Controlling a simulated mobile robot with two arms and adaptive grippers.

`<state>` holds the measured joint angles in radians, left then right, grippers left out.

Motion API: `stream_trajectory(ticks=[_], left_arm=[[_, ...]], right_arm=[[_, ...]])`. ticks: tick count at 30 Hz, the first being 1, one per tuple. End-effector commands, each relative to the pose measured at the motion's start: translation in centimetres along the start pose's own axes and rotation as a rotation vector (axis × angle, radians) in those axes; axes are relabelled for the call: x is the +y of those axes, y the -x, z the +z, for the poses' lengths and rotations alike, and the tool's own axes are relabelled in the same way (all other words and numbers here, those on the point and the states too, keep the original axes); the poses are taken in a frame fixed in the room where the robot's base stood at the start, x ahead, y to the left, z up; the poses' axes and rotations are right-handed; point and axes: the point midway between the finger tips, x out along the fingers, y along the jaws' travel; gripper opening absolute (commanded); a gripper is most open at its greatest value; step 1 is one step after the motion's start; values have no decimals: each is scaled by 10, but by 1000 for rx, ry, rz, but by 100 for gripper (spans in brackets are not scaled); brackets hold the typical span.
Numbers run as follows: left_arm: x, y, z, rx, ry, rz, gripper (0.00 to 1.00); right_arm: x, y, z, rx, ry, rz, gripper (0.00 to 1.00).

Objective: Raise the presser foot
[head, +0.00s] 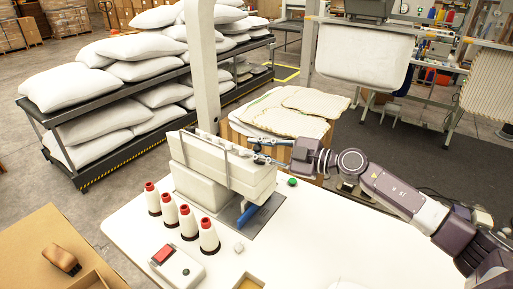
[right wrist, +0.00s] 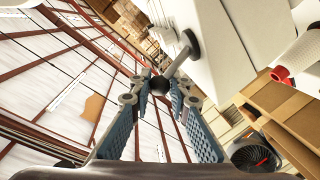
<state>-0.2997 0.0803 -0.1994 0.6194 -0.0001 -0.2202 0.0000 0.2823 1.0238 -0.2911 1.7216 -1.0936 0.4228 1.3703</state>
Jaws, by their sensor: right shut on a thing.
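The white sewing machine (head: 200,185) stands on a white table (head: 310,235). In the right wrist view its pale body (right wrist: 225,45) fills the upper right. A metal lever (right wrist: 178,64) runs from a black pivot on that body to a round black knob (right wrist: 159,86). My right gripper (right wrist: 160,90) is shut on the knob, with its fingertips on either side. In the head view the right gripper (head: 263,150) reaches the machine's upper right end from the right. The knob is too small to make out there, and I cannot tell the presser foot's height. My left gripper is not in view.
Several red-topped thread cones (head: 185,222) stand in front of the machine. A control box with a red button (head: 163,254) and a green button (head: 292,182) are on the table. Stacked cream fabric pieces (head: 290,108) lie behind. White pillows (head: 85,85) fill a rack.

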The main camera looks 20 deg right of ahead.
Motion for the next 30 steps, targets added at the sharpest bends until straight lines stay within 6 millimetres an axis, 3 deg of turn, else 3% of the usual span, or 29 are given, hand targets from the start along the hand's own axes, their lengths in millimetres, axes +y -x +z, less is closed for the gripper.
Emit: stream_trajectory(ticks=[2,3,8,20,30], left_arm=[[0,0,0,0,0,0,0],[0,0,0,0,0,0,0],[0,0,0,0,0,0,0],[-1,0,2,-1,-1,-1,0],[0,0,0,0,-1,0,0]], right_arm=[[-1,0,2,-3,2,-2,0],[-1,0,2,-3,2,-2,18],[-1,0,1,-2,1,-2,35],[-1,5,2,-2,-3,-2,35],[-2,45,3,-5,-3,-5,35]])
